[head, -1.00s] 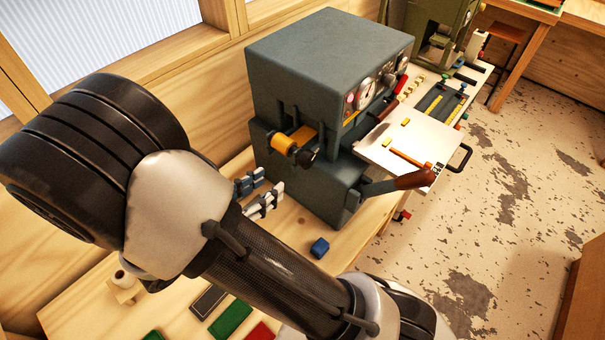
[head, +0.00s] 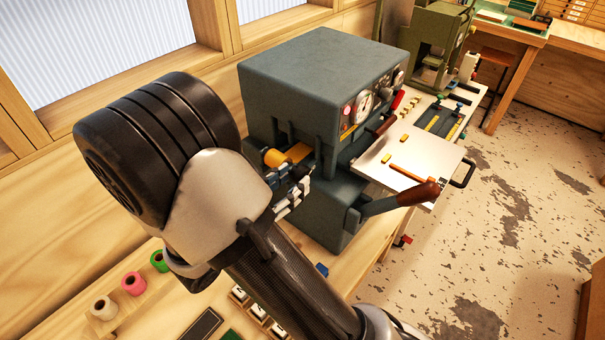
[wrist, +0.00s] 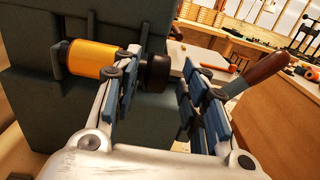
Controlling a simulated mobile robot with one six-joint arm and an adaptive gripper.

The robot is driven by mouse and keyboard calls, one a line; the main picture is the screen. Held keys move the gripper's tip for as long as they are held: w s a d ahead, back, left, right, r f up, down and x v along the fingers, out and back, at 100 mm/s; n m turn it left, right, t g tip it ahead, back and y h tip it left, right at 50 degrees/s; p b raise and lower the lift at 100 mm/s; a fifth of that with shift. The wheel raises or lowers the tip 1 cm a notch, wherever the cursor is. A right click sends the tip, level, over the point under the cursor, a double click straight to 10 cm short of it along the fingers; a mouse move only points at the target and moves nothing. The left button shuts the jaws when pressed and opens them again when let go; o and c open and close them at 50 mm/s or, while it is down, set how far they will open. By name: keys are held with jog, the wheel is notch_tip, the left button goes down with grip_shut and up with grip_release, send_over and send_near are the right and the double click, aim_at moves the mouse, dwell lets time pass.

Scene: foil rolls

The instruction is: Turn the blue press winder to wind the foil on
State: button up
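The blue-grey press (head: 300,90) stands on the bench, with a gold foil roll (head: 274,158) on its left side. The roll also shows in the wrist view (wrist: 88,60). The black winder knob (wrist: 157,73) sits at the roll's right end. My gripper (head: 290,188) is open beside the winder. In the wrist view its blue-padded fingers (wrist: 160,100) stand apart with nothing gripped. The knob lies beyond the left finger, which covers part of the roll's right end. I cannot tell whether finger and knob touch.
A lever with a brown handle (head: 418,194) sticks out from the press front. A pale side table (head: 422,160) holds small gold pieces. White, pink and green rolls (head: 132,283) stand on the bench at lower left. A small blue block (head: 321,269) lies below the press.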

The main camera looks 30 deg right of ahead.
aim_at(296, 178)
jog(key=shift+x, duration=2.4)
grip_shut()
